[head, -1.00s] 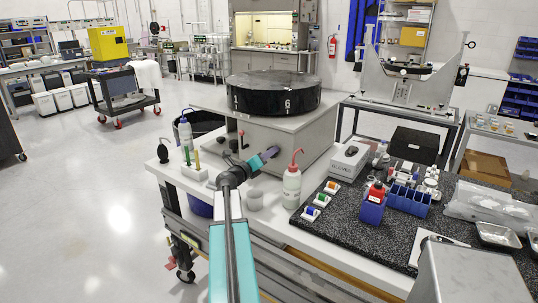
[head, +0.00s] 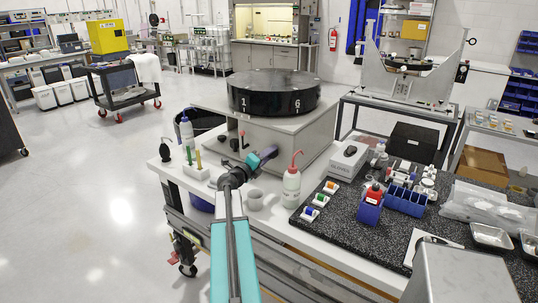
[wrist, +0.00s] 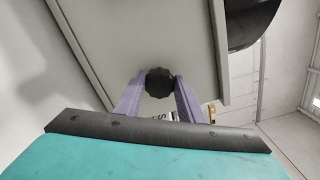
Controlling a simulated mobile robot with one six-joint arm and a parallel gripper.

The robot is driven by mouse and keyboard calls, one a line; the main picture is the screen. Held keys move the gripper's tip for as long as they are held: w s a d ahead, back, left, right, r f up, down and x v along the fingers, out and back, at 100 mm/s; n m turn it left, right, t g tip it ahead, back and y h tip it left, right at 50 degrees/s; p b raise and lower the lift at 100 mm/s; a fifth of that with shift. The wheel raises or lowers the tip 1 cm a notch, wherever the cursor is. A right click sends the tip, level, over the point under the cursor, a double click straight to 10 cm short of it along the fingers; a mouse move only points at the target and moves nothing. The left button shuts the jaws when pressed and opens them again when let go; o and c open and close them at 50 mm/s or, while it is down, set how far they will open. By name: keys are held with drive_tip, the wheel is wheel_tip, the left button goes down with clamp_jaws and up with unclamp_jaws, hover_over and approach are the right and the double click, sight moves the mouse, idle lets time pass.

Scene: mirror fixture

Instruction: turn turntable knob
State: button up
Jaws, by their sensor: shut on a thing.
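The turntable (head: 274,92) is a black disc with white numbers 1 and 6 on its side, on top of a grey box (head: 288,148). A round black ribbed knob (wrist: 159,82) sticks out of the box's face in the wrist view. My gripper (wrist: 160,86) has its two purple fingers on either side of the knob, shut on it. In the head view my gripper (head: 268,154) is against the front of the box, and it hides the knob there.
A white bottle with a red spout (head: 291,186) and a small beaker (head: 255,199) stand close to my gripper on the right and below. A holder with pens (head: 196,172) stands to the left.

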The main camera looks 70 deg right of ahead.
drive_tip(key=o, duration=1)
drive_tip(key=shift+o, duration=0.2)
drive_tip(key=shift+a, duration=0.2)
drive_tip(key=b+v, duration=0.3)
drive_tip(key=v, duration=1)
drive_tip(key=shift+a, duration=0.2)
drive_tip(key=shift+w, duration=0.15)
